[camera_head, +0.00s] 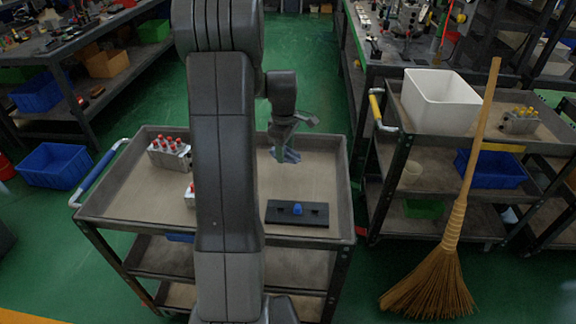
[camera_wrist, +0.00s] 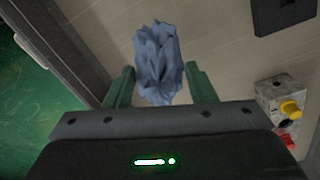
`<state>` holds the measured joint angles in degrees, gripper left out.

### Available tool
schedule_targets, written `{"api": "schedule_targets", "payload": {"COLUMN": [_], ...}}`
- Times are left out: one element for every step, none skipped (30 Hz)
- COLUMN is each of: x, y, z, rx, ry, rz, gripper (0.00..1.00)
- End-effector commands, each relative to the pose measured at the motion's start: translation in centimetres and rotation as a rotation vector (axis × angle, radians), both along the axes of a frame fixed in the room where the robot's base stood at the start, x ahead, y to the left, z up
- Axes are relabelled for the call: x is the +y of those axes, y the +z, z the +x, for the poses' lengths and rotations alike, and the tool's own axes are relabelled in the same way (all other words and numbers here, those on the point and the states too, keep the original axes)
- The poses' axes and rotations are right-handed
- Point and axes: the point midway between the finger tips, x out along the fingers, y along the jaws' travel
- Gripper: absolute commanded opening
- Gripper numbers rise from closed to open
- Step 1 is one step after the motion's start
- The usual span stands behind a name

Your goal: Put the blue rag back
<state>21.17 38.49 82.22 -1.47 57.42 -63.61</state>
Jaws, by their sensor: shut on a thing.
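The blue rag (camera_wrist: 158,65) is a crumpled grey-blue cloth between the two green fingers of my gripper (camera_wrist: 160,88) in the wrist view. My gripper is shut on it. In the head view the rag (camera_head: 291,155) hangs at the tip of my gripper (camera_head: 284,150), above the back right part of the tan-topped cart (camera_head: 325,178). It looks raised above the cart's top, but the exact gap is hard to tell.
A black plate (camera_head: 297,220) with a blue piece lies at the cart's front right. A valve block with red caps (camera_head: 170,153) stands at the back left. My arm partly hides another block (camera_head: 190,195). A second cart at right carries a white bin (camera_head: 438,101); a broom (camera_head: 455,220) leans there.

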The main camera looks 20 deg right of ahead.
Motion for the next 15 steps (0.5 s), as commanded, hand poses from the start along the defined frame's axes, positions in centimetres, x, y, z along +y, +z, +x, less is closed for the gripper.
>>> {"api": "schedule_targets", "payload": {"x": [0.0,0.0,0.0,0.0,0.0,0.0,0.0,0.0,0.0,0.1,0.1,0.1,0.1,0.1,0.0], "y": [-0.9,-1.3,-1.7,-1.9,-2.1,-2.3,-2.5,-2.8,-3.3,-3.7,-4.2,-4.8,-5.2,-5.6,-5.9], "z": [0.0,0.0,0.0,0.0,0.0,0.0,0.0,0.0,0.0,-0.1,-0.1,0.0,0.0,0.0,0.0], "rx": [0.002,0.002,0.000,0.000,0.000,0.000,0.000,0.000,0.000,0.002,0.003,0.002,0.002,0.002,0.000], "ry": [0.000,0.000,0.001,0.001,0.001,0.001,0.001,0.001,0.001,0.001,0.001,0.001,0.001,0.001,0.001], "rz": [0.001,0.001,0.000,0.000,0.000,0.000,0.000,0.000,0.000,0.001,0.001,0.001,0.001,0.001,0.000], "gripper": [0.22,0.22,0.22,0.22,0.22,0.22,0.22,0.22,0.22,0.22,0.22,0.22,0.22,0.22,0.22]}}
